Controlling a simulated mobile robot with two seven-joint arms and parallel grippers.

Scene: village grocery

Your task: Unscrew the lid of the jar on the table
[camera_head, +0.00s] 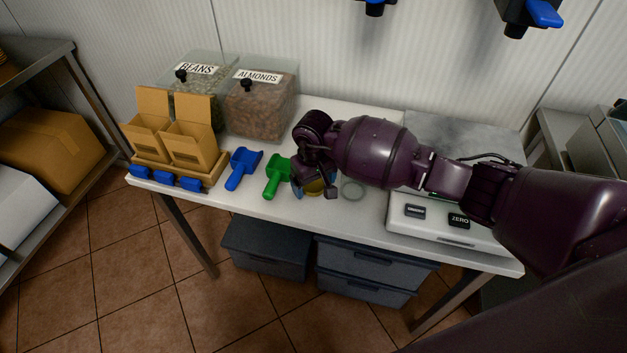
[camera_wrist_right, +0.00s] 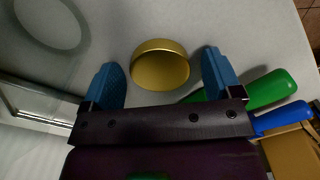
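A round gold lid (camera_wrist_right: 160,66) shows between the fingers of my right gripper (camera_wrist_right: 162,72) in the right wrist view. The two blue fingers are spread, with a gap to the lid on each side. In the head view the gold lid (camera_head: 314,187) is mostly hidden under my right gripper (camera_head: 315,190), low over the white table (camera_head: 340,213). I cannot tell whether a jar body is under the lid. A pale glassy ring (camera_head: 353,190) lies just right of the gripper and shows at upper left in the wrist view (camera_wrist_right: 52,24). My left gripper is not in view.
A green scoop (camera_head: 277,175) and a blue scoop (camera_head: 243,167) lie left of the gripper. Bins of beans (camera_head: 197,90) and almonds (camera_head: 262,105) stand behind. Small cardboard boxes (camera_head: 190,145) are at the left end, a scale (camera_head: 440,222) at the right. Grey drawers (camera_head: 365,270) sit below.

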